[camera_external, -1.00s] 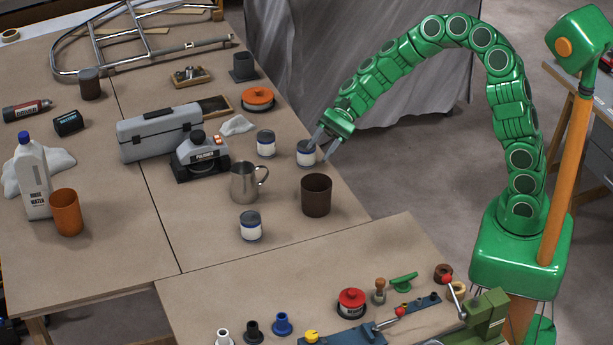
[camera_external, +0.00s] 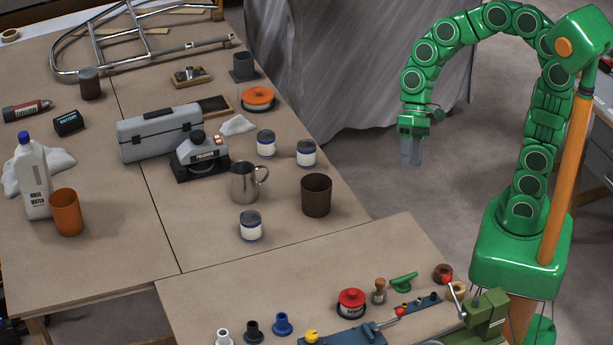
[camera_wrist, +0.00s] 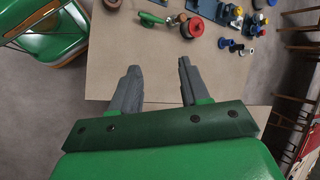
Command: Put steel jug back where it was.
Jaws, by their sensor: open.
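The steel jug (camera_external: 244,182) stands upright on the large brown table, its handle to the right. It is between the polisher (camera_external: 200,157) and the dark brown cup (camera_external: 316,195). My gripper (camera_external: 411,160) hangs to the right of the table, over the floor, pointing down and well apart from the jug. In the wrist view my gripper (camera_wrist: 158,85) is open, with nothing between its fingers. The jug does not show in the wrist view.
White tins with blue bands (camera_external: 250,225) (camera_external: 266,143) (camera_external: 306,153) stand near the jug. A grey toolbox (camera_external: 160,132) is behind the polisher. The front bench (camera_external: 300,262) holds a red-lidded pot (camera_external: 352,302), a vise and small parts. Bare floor lies right of the table.

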